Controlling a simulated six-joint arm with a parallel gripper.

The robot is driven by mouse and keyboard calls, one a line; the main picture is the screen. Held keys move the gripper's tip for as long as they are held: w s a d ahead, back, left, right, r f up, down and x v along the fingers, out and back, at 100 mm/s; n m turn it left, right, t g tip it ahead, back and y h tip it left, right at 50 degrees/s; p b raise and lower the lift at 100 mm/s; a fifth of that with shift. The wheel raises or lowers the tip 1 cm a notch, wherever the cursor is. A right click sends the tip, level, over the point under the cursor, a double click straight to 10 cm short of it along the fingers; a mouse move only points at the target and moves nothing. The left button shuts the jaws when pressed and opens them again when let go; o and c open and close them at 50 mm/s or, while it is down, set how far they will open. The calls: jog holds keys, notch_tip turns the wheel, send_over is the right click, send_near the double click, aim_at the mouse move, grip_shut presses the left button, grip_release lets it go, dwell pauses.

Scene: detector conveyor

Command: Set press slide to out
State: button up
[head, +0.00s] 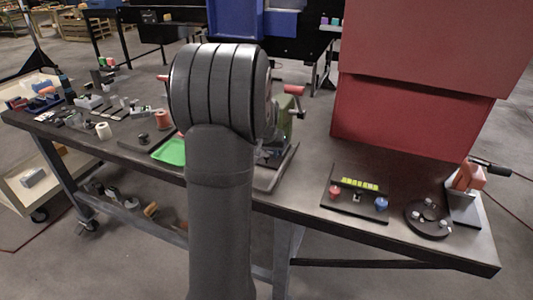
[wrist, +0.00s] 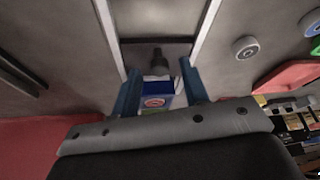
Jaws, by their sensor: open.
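A green press-like machine (head: 287,104) with red-ended handles (head: 294,90) stands on the bench, largely hidden behind my arm. In the wrist view, two pale rails (wrist: 205,30) run up the picture with a grey plate (wrist: 155,18) between them. A dark knob (wrist: 157,57) sits below the plate, and a blue block (wrist: 156,88) with a round red-and-white mark lies nearer. I cannot tell for certain which part is the press slide. My gripper (wrist: 159,82) is open, with its blue fingers on either side of the block and knob. Whether they touch is unclear. The head view hides the gripper.
A panel with yellow blocks and red and blue knobs (head: 358,200) sits on the right, beside a dark round fixture (head: 428,219). Large red boxes (head: 415,115) stand behind. A green tray (head: 169,151) and several small parts lie left.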

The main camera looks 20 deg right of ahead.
jog(key=shift+f, duration=0.1)
grip_shut()
jog(key=s+a, duration=0.9)
jog(key=shift+s+a, duration=0.2)
grip_release()
jog(key=v, duration=1.7)
jog(key=shift+s+a, duration=0.1)
